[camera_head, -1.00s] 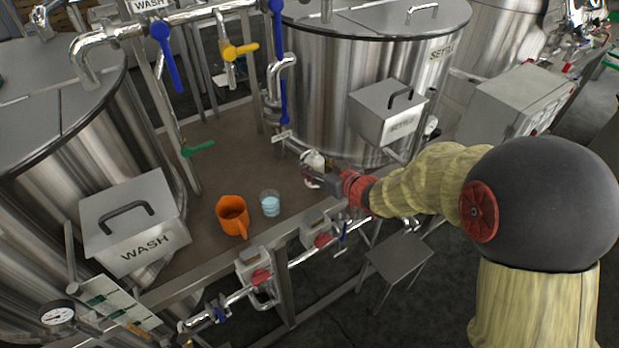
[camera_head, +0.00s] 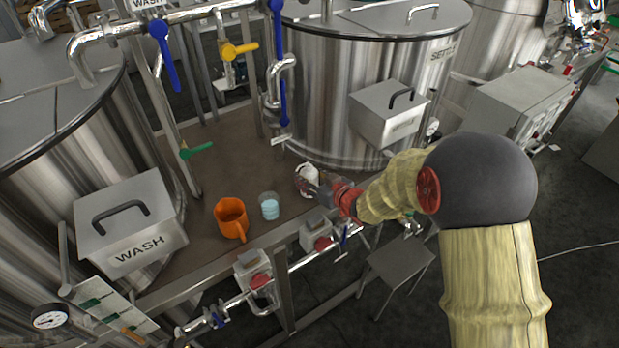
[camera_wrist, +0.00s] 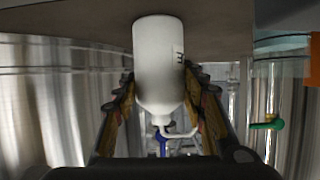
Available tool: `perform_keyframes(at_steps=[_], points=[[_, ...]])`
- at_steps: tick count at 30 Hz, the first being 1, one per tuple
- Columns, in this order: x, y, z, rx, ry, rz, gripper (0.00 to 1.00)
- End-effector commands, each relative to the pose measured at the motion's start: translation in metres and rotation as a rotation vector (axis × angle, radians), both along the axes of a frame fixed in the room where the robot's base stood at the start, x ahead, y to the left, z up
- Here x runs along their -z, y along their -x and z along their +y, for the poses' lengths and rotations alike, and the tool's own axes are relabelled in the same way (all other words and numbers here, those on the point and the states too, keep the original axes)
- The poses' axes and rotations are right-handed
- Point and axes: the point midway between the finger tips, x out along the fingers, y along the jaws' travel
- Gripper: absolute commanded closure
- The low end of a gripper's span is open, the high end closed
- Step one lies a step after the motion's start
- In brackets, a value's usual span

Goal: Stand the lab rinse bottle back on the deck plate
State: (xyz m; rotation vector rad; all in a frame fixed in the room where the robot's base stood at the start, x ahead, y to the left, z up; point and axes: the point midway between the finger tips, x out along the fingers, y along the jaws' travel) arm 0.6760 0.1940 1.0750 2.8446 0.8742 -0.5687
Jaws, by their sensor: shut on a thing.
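The white lab rinse bottle (camera_wrist: 158,62) is between the two fingers of my gripper (camera_wrist: 160,110) in the wrist view, with its cap and bent spout toward the bottom of that picture. The fingers are shut on its sides. In the head view the bottle (camera_head: 307,179) shows as a small white shape at the end of my gripper (camera_head: 320,190), partly hidden by it. It is over the brown deck plate (camera_head: 228,155), in front of the settle tank. I cannot tell whether its base touches the plate.
A clear cup of bluish liquid (camera_head: 269,206) and an orange jug (camera_head: 230,219) stand on the plate left of my gripper. The settle tank (camera_head: 325,105) is close behind. Valves and pipes (camera_head: 300,262) run along the front edge. Bare plate lies behind the cup.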

Motion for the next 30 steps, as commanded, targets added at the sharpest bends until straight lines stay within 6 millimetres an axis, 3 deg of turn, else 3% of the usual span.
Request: perform_keyframes(at_steps=[2,3,12,24,30], points=[[0.003,0.0,0.0,0.0,0.0,0.0,0.92],[0.004,0.0,0.0,0.0,0.001,0.001,0.57],[0.003,0.0,0.0,0.0,0.001,0.001,0.4],[-0.002,0.001,0.0,0.0,0.001,0.001,0.4],[-0.014,0.025,-0.018,0.002,0.001,0.0,0.4]])
